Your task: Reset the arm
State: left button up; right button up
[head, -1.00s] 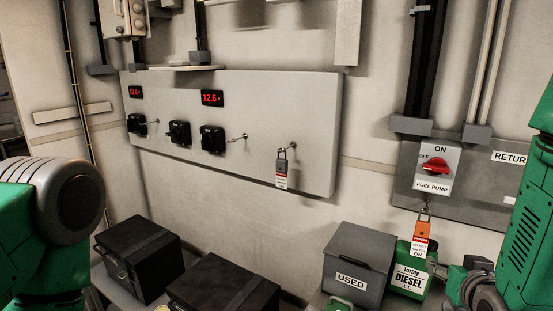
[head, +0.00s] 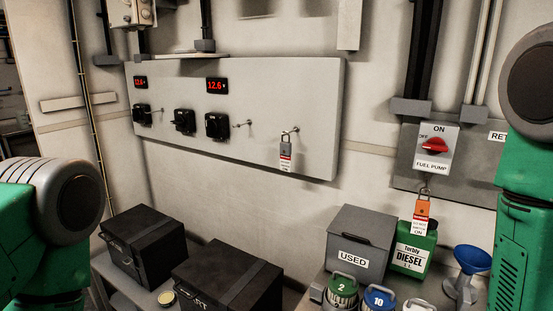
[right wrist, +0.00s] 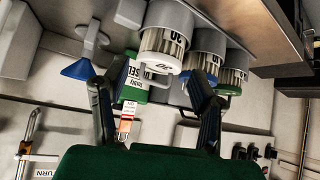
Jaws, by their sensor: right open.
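My right arm (head: 538,150) stands folded along the right edge of the head view, its gripper out of frame there. In the right wrist view my right gripper (right wrist: 157,72) is open. Its two dark fingers are spread wide and nothing is held between them. Canisters and the orange-tagged padlock show beyond the fingers, in an upside-down view. My left arm (head: 50,215) shows at the left edge of the head view. Its gripper is out of view.
A shelf at lower right holds a grey USED box (head: 361,240), a green diesel can (head: 412,250), a blue funnel (head: 470,262) and filter canisters (head: 342,291). Black batteries (head: 143,246) stand at lower left. A switch panel (head: 260,100) and fuel pump switch (head: 434,146) are on the wall.

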jog(key=s+a+f+n+g+y+b, duration=0.1)
jog(key=s+a+f+g+b, duration=0.1)
jog(key=s+f, duration=0.9)
jog(key=s+a+f+n+g+y+b, duration=0.1)
jog(key=s+f+g+b, duration=0.4)
jog(key=s+f, duration=0.6)
jog(key=shift+a+f+g, duration=0.4)
jog(key=shift+f+g, duration=0.1)
jog(key=shift+g, duration=0.1)
jog(key=shift+w+d, duration=0.15)
